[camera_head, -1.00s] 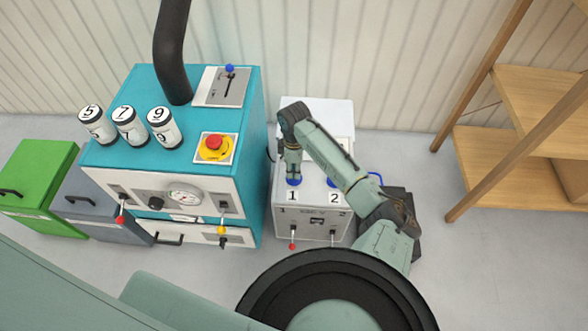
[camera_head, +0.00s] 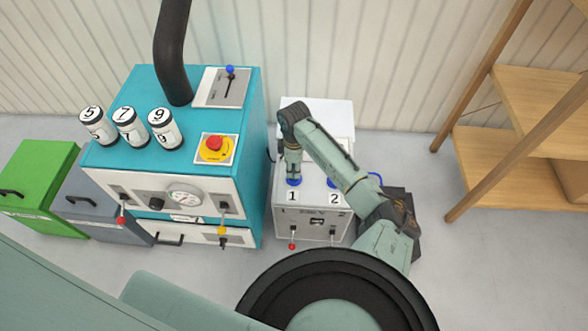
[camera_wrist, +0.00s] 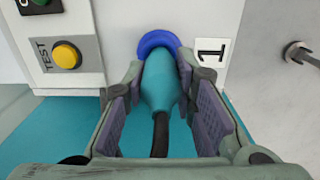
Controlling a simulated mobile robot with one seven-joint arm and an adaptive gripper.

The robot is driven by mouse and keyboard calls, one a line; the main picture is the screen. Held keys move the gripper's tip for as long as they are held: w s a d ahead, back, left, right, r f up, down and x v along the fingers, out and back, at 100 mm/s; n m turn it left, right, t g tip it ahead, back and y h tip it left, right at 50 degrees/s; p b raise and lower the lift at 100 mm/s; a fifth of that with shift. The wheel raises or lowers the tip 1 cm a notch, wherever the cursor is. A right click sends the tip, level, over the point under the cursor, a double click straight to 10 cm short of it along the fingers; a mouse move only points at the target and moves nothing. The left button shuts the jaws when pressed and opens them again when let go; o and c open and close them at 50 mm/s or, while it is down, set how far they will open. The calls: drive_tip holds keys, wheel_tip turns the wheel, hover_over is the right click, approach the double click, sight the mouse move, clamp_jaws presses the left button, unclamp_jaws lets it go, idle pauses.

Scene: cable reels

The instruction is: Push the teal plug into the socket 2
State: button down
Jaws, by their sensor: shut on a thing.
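In the wrist view my gripper (camera_wrist: 163,110) is shut around a teal plug (camera_wrist: 160,82) with a black cable trailing from its near end. The plug's far end meets the blue ring of socket 1 (camera_wrist: 158,40), beside the label "1". How deep it sits cannot be told. In the head view my gripper (camera_head: 293,178) points down over socket 1 (camera_head: 294,182) on top of the white box (camera_head: 315,111). Socket 2 (camera_head: 333,183), a blue ring by the label "2", is partly hidden by my arm.
The teal machine (camera_head: 185,70) with a red button stands left of the white box. Numbered cans (camera_head: 129,127) sit on it. A wooden shelf (camera_head: 520,90) stands at the right. The wrist view shows a yellow TEST button (camera_wrist: 66,55) near the plug.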

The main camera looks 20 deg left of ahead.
drive_tip(key=shift+r+p, duration=1.7)
drive_tip(key=shift+r, duration=0.4)
wheel_tip(320, 180, up, 4)
drive_tip(key=p, duration=0.4)
drive_tip(key=shift+r, duration=0.95)
drive_tip(key=shift+w+d, duration=0.1)
